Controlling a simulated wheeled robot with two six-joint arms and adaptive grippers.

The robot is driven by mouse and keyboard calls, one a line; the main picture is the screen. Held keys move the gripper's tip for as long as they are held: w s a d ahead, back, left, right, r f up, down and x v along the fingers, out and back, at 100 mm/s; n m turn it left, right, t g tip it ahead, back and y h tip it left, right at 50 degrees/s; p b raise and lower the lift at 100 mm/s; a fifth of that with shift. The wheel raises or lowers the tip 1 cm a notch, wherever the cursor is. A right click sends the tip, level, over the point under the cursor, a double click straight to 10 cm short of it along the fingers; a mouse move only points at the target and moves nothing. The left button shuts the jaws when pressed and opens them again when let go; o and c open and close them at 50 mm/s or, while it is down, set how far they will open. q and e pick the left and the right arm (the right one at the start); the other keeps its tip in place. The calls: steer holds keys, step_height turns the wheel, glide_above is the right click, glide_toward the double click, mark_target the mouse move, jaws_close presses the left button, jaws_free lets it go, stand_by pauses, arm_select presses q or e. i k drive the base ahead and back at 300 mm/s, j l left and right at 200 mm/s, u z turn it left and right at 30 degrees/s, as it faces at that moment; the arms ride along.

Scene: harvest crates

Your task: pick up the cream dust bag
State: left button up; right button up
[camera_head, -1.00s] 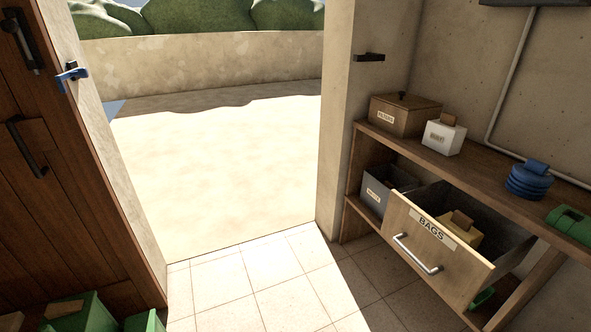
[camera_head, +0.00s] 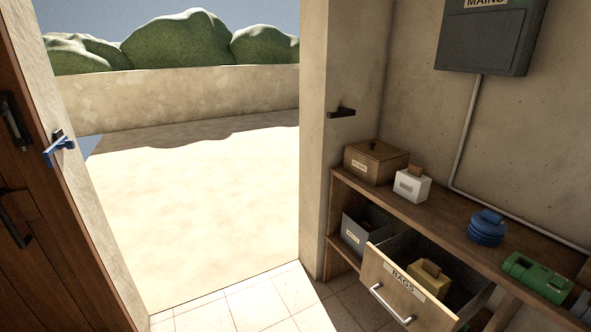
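A white block-shaped bag with a brown top and a label (camera_head: 411,186) stands on the shelf top above. I cannot tell for certain which of the two is the cream dust bag. Neither of my grippers is in view.
The wooden shelf (camera_head: 455,225) also holds a lidded wooden box (camera_head: 375,162), a blue coiled item (camera_head: 487,228) and a green case (camera_head: 536,277). A grey bin (camera_head: 358,235) sits beside the drawer. An open doorway with clear floor (camera_head: 250,305) lies left.

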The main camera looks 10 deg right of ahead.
mark_target(427, 275)
steer(key=i+l+z, duration=0.15)
steer(key=z, duration=1.1)
steer(key=i+j+z, duration=0.15)
steer(key=i+j, duration=0.2)
steer(key=j, duration=0.15)
